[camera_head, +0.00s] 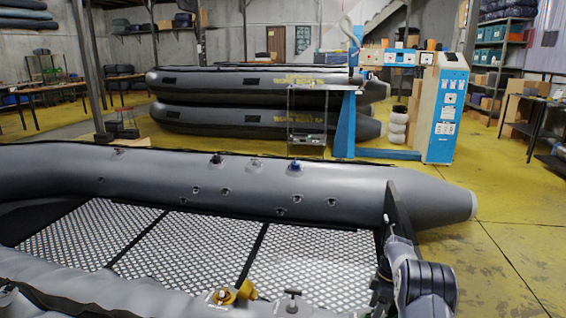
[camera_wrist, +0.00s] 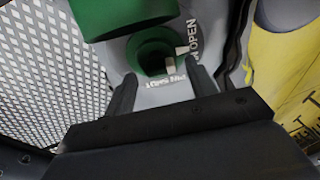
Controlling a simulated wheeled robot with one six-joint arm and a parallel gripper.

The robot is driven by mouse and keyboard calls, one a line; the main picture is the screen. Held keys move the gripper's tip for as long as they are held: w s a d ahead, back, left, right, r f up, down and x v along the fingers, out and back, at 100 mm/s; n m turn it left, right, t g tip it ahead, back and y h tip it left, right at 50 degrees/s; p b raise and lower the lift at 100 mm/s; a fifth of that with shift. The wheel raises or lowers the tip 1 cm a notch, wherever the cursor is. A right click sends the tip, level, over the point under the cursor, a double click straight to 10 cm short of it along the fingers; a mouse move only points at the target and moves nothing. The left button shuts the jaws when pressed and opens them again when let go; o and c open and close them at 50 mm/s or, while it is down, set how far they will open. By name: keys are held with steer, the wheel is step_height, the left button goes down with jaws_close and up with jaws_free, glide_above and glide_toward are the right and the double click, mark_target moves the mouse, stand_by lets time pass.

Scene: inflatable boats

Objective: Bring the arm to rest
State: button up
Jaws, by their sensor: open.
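My gripper (camera_wrist: 163,84) is open in the wrist view, with its two dark fingers apart and nothing between them. Beyond the fingertips is a green round fitting (camera_wrist: 152,50) with a dark hollow, on a grey surface with the printed word OPEN beside it. Whether the fingers touch it cannot be told. In the head view my arm (camera_head: 428,287) is at the lower right, folded low beside the end of the near grey boat (camera_head: 330,192). My fingertips cannot be made out there.
Stacked boats (camera_head: 230,120) and a blue-and-white machine (camera_head: 445,110) stand behind. Yellow floor (camera_head: 515,230) is clear at the right.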

steer(key=shift+s+a+f, duration=0.1)
steer(key=shift+a+f, duration=0.05)
steer(key=shift+f, duration=0.3)
